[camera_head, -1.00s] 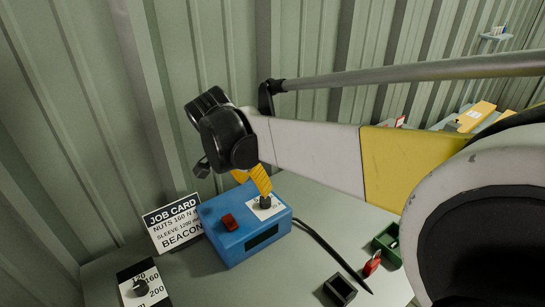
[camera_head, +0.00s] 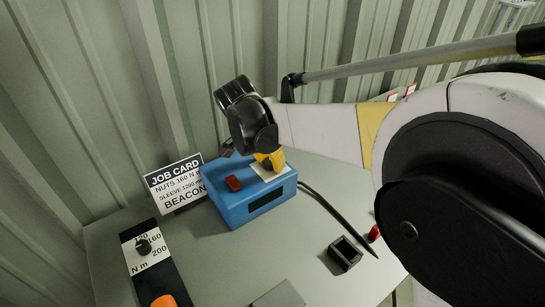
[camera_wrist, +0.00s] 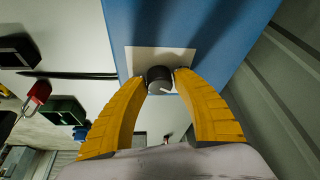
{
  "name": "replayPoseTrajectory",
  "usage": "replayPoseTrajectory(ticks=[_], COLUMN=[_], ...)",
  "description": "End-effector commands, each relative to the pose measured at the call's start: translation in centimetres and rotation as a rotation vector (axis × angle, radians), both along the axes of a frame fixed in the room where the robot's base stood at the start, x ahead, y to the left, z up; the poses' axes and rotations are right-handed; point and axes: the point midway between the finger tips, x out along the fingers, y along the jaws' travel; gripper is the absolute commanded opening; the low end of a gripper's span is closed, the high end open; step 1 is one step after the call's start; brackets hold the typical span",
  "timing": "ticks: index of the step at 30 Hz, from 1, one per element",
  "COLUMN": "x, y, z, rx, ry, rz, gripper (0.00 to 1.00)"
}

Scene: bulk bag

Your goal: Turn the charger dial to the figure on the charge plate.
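In the head view my gripper (camera_head: 270,160) comes down from above and hides the dial. I cannot make out a charge plate with a figure.
A job card (camera_head: 175,183) reading nuts 160 N m, sleeve 1200 mm and beacon stands left of the box. A black open box (camera_head: 345,253) and a cable (camera_head: 345,226) lie to the right.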

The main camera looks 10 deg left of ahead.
Motion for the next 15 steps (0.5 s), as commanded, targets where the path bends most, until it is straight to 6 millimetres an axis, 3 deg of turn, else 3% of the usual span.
replayPoseTrajectory(ticks=[1,3,15], x=[0.0,0.0,0.0], y=[0.0,0.0,-0.01], z=[0.01,0.01,0.05], rx=[0.0,0.0,0.0], ry=[0.0,0.0,0.0], rz=[0.0,0.0,0.028], gripper=[0.16,0.0,0.0])
